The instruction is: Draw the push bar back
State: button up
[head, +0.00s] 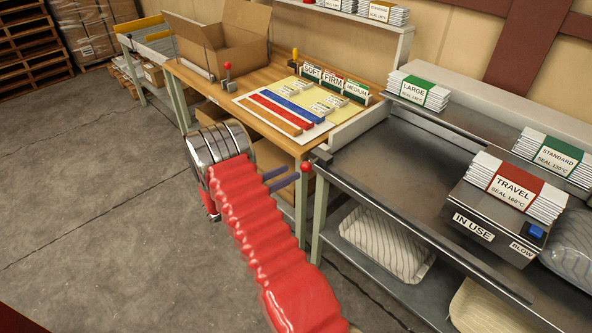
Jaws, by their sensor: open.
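A dark bar (430,232) runs along the front edge of the steel bench; I take it for the push bar, but cannot be sure. A red ball knob (306,166) sits by a dark block at the bench's near-left corner; whether it is joined to the bar is unclear. My gripper (293,173) has two blue-purple fingers, apart and pointing right. Their tips are close to the red knob, with nothing visible between them. Whether they touch the knob cannot be told.
A wooden bench (196,84) beside it holds an open cardboard box (220,45), a red-knobbed lever (227,72) and coloured strips on a sheet. A grey sealer box (486,215) marked "IN USE" stands on the steel bench (400,150). Floor at left is clear.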

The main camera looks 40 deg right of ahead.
jog(key=a, duration=0.4)
jog(key=w+a, duration=0.1)
jog(key=shift+a, duration=0.4)
jog(key=s+a+f+m+g+y, duration=0.2)
jog(key=s+f+m+y, duration=0.15)
jog(key=s+f, duration=0.3)
jog(key=s+a+r+m+g+y, duration=0.1)
jog(key=s+a+r+m+y, duration=0.3)
jog(key=s+a+m+y, duration=0.15)
jog(key=s+a+r+m+t+y, duration=0.3)
jog(key=s+a+r, duration=0.1)
jog(key=a+r, duration=0.3)
jog(key=s+a+r+m+t+y, duration=0.3)
jog(key=a+r, duration=0.5)
jog(key=r, duration=0.3)
jog(key=s+a+r+m+t+y, duration=0.2)
jog(key=s+a+r+m+t, duration=0.2)
jog(key=r, duration=0.5)
jog(key=shift+s+a+r+m+t+y, duration=0.35)
jog(key=shift+s+a+t, duration=0.5)
jog(key=shift+a, duration=1)
jog(key=shift+s, duration=0.1)
